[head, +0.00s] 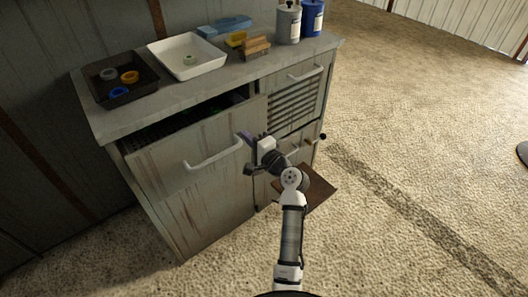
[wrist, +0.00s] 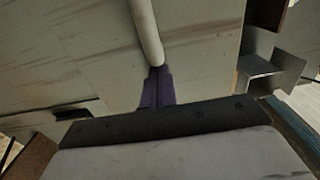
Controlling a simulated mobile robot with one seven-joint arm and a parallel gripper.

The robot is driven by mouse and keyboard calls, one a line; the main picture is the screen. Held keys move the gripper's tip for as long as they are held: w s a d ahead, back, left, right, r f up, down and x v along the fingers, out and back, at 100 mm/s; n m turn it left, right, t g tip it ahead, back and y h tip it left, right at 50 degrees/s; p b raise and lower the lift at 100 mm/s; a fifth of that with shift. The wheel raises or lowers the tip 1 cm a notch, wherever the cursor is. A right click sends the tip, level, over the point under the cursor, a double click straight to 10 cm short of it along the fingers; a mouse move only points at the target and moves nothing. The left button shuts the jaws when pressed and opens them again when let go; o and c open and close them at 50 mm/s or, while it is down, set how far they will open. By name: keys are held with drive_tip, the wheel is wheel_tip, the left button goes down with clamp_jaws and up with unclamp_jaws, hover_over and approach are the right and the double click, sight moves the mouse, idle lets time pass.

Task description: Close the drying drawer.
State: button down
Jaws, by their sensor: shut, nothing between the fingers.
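The wide left drawer (head: 190,190) of the grey cabinet stands partly out. A dark gap with green items shows above its front, under the worktop. Its white bar handle (head: 212,157) slants across the front and also shows in the wrist view (wrist: 146,30). My gripper (head: 247,140) is at the right end of this handle, close to the drawer front. Its purple fingers (wrist: 157,88) are shut and empty, just by the handle's end. I cannot tell whether they touch the handle or the front.
The slatted drawer front (head: 296,103) is at upper right. A brown panel (head: 312,189) juts out low, beside my arm. The worktop (head: 215,85) holds a dark tray (head: 101,98), a white tray (head: 166,58) and bottles (head: 288,24).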

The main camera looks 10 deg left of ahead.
drive_tip(key=b+x, duration=0.1)
drive_tip(key=x, duration=0.7)
drive_tip(key=shift+w+a, duration=0.15)
drive_tip(key=shift+a, duration=0.1)
drive_tip(key=shift+w+a+r, duration=0.1)
drive_tip(key=shift+w+r, duration=0.1)
drive_tip(key=shift+r, duration=0.05)
drive_tip(key=shift+s, duration=0.1)
